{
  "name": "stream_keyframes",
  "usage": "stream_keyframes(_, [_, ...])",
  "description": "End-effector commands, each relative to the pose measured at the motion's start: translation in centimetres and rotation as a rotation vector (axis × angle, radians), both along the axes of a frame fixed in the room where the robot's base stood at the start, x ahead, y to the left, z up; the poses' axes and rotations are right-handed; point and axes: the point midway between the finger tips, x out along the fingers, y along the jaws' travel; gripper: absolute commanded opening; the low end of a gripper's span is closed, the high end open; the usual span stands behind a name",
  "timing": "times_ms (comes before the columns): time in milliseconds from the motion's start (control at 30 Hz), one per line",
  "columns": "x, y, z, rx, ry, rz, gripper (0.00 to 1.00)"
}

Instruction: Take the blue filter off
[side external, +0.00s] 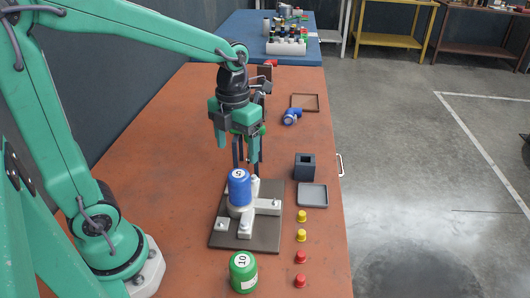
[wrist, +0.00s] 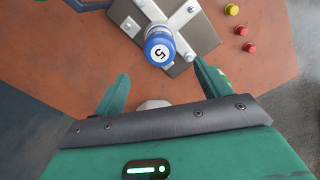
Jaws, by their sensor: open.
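The blue filter (side external: 239,187), marked 5 on its top, stands upright on the grey mount (side external: 263,206) fixed to a dark base plate (side external: 230,236). In the wrist view the blue filter (wrist: 159,50) shows its numbered top beyond my fingers. My gripper (side external: 246,170) is open and empty, pointing down behind and above the filter. In the wrist view my gripper's fingers (wrist: 160,76) are spread wide, with the filter ahead of the gap between them and not touching either finger.
A green filter (side external: 243,272) marked 10 stands in front of the plate. Yellow caps (side external: 301,217) and red caps (side external: 300,257) line the right side. A dark square block (side external: 305,167), grey tray (side external: 312,195) and another blue part (side external: 292,117) lie right and behind. The table's left side is clear.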

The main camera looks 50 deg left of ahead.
Motion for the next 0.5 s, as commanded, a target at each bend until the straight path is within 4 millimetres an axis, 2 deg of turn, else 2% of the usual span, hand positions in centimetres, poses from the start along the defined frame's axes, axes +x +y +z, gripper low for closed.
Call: stream_keyframes(500, [0.0, 0.0, -3.7, 0.0, 0.003, 0.001, 0.75])
